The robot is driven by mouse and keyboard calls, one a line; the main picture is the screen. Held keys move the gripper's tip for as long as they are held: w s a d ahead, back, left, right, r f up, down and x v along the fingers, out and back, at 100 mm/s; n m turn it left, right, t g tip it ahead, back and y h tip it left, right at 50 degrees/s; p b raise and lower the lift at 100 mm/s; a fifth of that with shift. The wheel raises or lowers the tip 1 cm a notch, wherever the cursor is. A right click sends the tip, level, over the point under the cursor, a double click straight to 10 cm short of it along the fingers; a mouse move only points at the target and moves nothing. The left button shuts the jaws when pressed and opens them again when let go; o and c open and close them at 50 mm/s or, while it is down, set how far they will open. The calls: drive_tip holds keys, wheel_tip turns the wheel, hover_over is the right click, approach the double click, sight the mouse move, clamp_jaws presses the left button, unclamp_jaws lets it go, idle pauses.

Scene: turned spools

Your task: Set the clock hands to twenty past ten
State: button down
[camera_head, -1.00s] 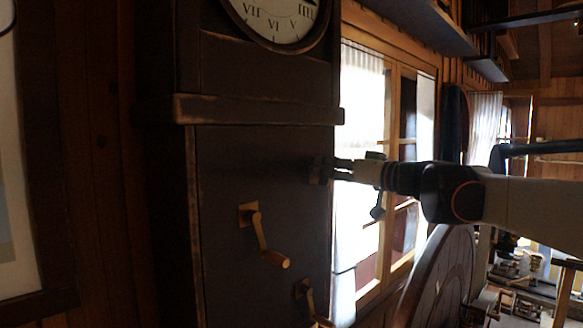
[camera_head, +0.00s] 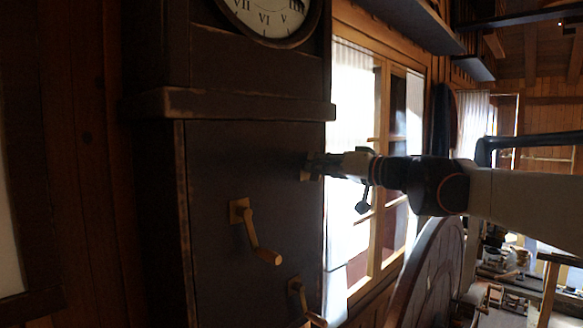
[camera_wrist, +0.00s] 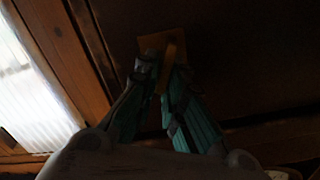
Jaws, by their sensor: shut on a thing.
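The tall dark clock case fills the middle left of the head view. Only the lower part of its pale dial (camera_head: 265,17) shows at the top, with numerals around VI; how the hands stand cannot be read. My gripper (camera_head: 313,165) is at the right side of the case front. In the wrist view its teal fingers (camera_wrist: 163,70) are shut on a brass fitting (camera_wrist: 172,48) with a square plate against the dark panel. The fingers hide much of its shape. A brass crank (camera_head: 250,230) is lower left of my gripper, and another crank (camera_head: 305,300) is below.
A bright window (camera_head: 350,120) with a pale curtain stands right of the case. A large round wooden disc (camera_head: 425,275) is at lower right. A shelf (camera_head: 410,20) is above. Bare panel surrounds the held fitting.

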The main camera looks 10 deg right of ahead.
drive_tip(key=shift+m, duration=0.3)
drive_tip(key=c, duration=1.7)
unclamp_jaws()
